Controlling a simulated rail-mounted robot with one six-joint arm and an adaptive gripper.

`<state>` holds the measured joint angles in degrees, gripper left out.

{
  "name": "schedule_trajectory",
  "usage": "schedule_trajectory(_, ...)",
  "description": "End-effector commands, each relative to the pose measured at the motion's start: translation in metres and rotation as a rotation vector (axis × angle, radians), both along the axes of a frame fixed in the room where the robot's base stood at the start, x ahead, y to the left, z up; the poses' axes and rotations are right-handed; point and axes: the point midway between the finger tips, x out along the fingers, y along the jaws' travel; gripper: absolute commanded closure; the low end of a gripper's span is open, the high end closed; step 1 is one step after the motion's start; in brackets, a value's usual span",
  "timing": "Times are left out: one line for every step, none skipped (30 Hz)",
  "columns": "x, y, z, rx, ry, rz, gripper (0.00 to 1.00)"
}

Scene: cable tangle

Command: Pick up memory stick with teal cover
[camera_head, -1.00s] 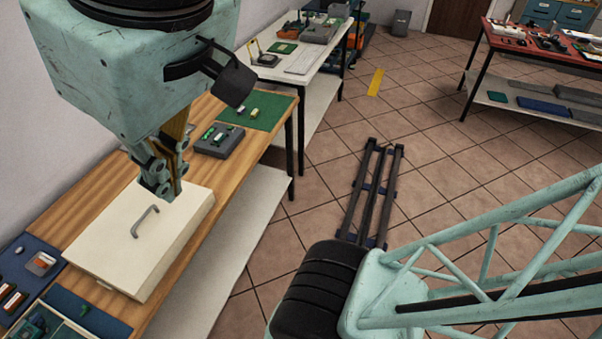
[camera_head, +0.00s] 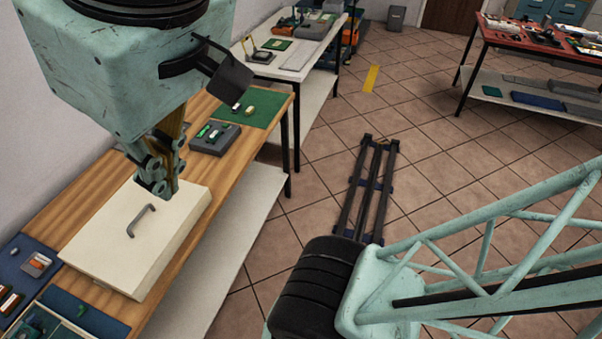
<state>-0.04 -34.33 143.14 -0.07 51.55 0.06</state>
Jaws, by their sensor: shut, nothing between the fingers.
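My gripper (camera_head: 160,192) is shut and empty, pointing down over the far part of a cream box (camera_head: 100,245) with a grey handle (camera_head: 141,220) on its top. I cannot tell whether the fingertips touch the box. No memory stick with a teal cover can be made out for certain. Small green and pale pieces (camera_head: 213,133) lie on a dark grey tray (camera_head: 205,147) beyond the gripper, too small to identify. A teal-green item (camera_head: 30,325) lies in a compartmented tray at the lower left, partly cut off.
The wooden bench (camera_head: 195,205) runs along the wall. A green mat (camera_head: 262,104) with small pieces lies at its far end. A blue mat (camera_head: 20,250) with small parts lies left of the cream box. A white table (camera_head: 290,72) and a red-topped table (camera_head: 500,42) stand beyond.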

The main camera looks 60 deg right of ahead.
Motion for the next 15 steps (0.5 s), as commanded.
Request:
schedule_trajectory(-0.0024,-0.0003,-0.0022,0.001,0.003,-0.002,1.0)
schedule_trajectory(-0.0024,-0.0003,-0.0022,0.0,0.003,-0.001,0.99)
schedule_trajectory(-0.0025,-0.0003,-0.0023,0.0,0.003,-0.001,0.95)
schedule_trajectory(-0.0025,-0.0003,-0.0023,0.0,0.002,-0.001,0.93)
schedule_trajectory(-0.0025,-0.0003,-0.0023,0.0,0.002,-0.001,0.9)
schedule_trajectory(-0.0025,-0.0003,-0.0022,0.0,0.002,-0.001,0.86)
schedule_trajectory(-0.0025,-0.0003,-0.0022,0.0,0.002,-0.001,0.84)
schedule_trajectory(-0.0025,-0.0003,-0.0022,0.0,0.002,-0.001,0.81)
schedule_trajectory(-0.0025,-0.0003,-0.0022,0.0,0.002,-0.001,0.77)
schedule_trajectory(-0.0025,-0.0003,-0.0022,0.0,0.002,-0.001,0.75)
schedule_trajectory(-0.0025,-0.0003,-0.0022,0.0,0.002,-0.001,0.72)
schedule_trajectory(-0.0026,-0.0003,-0.0021,-0.001,0.002,-0.001,0.72)
schedule_trajectory(-0.0026,-0.0003,-0.0021,-0.001,0.002,-0.001,0.72)
schedule_trajectory(-0.0026,-0.0003,-0.0021,-0.001,0.002,-0.001,0.72)
schedule_trajectory(-0.0026,-0.0003,-0.0021,-0.001,0.002,-0.001,0.72)
